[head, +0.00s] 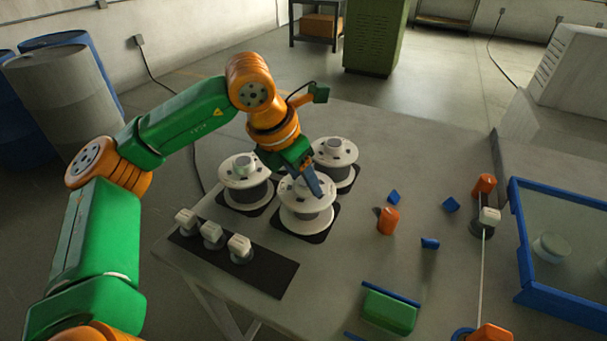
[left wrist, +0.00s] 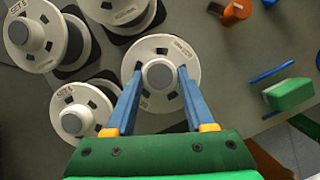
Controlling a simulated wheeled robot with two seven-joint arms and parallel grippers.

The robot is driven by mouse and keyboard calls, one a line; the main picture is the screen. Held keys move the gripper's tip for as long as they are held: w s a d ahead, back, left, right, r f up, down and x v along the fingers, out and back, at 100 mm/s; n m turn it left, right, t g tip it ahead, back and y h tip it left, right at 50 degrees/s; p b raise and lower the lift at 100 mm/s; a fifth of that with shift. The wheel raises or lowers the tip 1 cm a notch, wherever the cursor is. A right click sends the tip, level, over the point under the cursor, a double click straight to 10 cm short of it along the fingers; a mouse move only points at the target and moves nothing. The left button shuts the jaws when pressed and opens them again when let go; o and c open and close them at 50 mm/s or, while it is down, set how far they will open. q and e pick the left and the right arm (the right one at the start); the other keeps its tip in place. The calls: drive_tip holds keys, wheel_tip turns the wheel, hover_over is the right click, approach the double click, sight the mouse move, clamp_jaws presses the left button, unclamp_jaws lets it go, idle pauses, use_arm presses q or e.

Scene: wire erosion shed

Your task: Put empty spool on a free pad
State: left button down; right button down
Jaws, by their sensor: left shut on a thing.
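An empty white spool (head: 307,215) stands on or just over a black pad (head: 318,238) at the front of the spool group. My left gripper (head: 314,186) points down and is shut on the spool's hub. In the left wrist view its blue fingers (left wrist: 158,80) lie on both sides of the grey hub of this spool (left wrist: 152,103). Wound spools stand on pads to the left (head: 240,170) and behind right (head: 335,152). The left wrist view also shows a spool at the upper left (left wrist: 32,62), hidden behind my arm in the head view. My right gripper is not in view.
A dark strip (head: 270,277) with white blocks lies at the table's front left. An orange piece (head: 388,222), small blue pieces (head: 450,204) and a green block (head: 388,312) lie to the right. A blue-framed tank (head: 560,299) stands far right. Table between spools and orange piece is clear.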

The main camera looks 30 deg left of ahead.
use_arm(q)
drive_tip(key=shift+f, duration=0.1)
drive_tip(key=shift+f, duration=0.15)
drive_tip(key=shift+c, duration=1.3)
unclamp_jaws()
drive_tip(key=shift+r, duration=0.25)
drive_tip(key=shift+s+r, duration=0.1)
drive_tip(key=shift+r, duration=0.15)
drive_tip(key=v, duration=1.1)
drive_tip(key=shift+s+r, duration=0.2)
drive_tip(key=shift+r, duration=0.05)
drive_tip(key=shift+a, duration=0.15)
